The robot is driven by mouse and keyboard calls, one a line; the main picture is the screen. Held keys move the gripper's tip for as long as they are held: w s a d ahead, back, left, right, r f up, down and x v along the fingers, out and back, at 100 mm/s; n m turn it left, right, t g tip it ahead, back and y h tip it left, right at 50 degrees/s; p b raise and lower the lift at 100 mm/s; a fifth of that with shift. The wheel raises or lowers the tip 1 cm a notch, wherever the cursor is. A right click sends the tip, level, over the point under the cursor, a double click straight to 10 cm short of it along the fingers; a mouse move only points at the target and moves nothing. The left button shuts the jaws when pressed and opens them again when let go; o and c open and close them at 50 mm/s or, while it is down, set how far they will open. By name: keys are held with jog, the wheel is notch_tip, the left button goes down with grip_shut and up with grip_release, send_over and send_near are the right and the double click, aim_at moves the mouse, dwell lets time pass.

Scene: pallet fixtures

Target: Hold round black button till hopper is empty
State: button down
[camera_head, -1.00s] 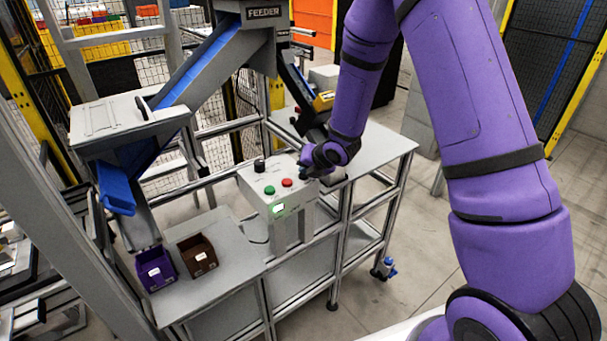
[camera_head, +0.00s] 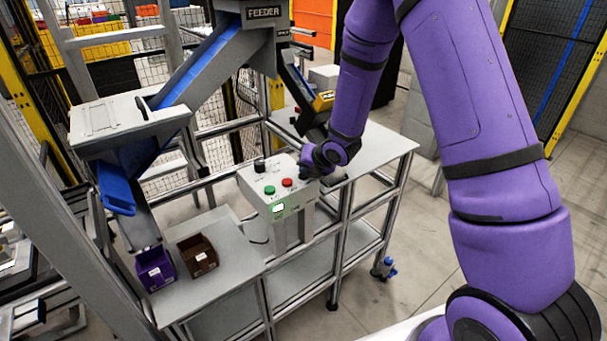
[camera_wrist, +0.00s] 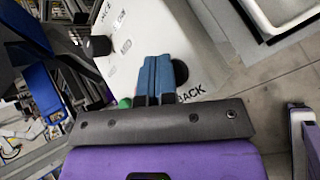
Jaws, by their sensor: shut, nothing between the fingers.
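A pale control box (camera_head: 262,184) stands on the bench, with a green button (camera_head: 269,190), a red button (camera_head: 287,183) and a black knob (camera_head: 259,165) on top. A round black button (camera_wrist: 181,65) shows in the wrist view, partly covered by my fingers. My gripper (camera_wrist: 159,72) is shut and empty, its blue fingertips at the left edge of this button; I cannot tell whether they touch it. The green button shows in the wrist view (camera_wrist: 125,103). The feeder hopper (camera_head: 128,118) is at the left; its contents are hidden.
A blue chute piece (camera_head: 115,190) hangs below the hopper. A purple bin (camera_head: 155,270) and a brown bin (camera_head: 198,255) stand on the lower shelf. A yellow-and-black device (camera_head: 320,102) stands behind my wrist. The bench's right end (camera_head: 385,148) is clear.

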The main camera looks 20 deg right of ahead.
jog(key=shift+r, duration=0.85)
jog(key=shift+r, duration=0.1)
jog(key=shift+r, duration=2.45)
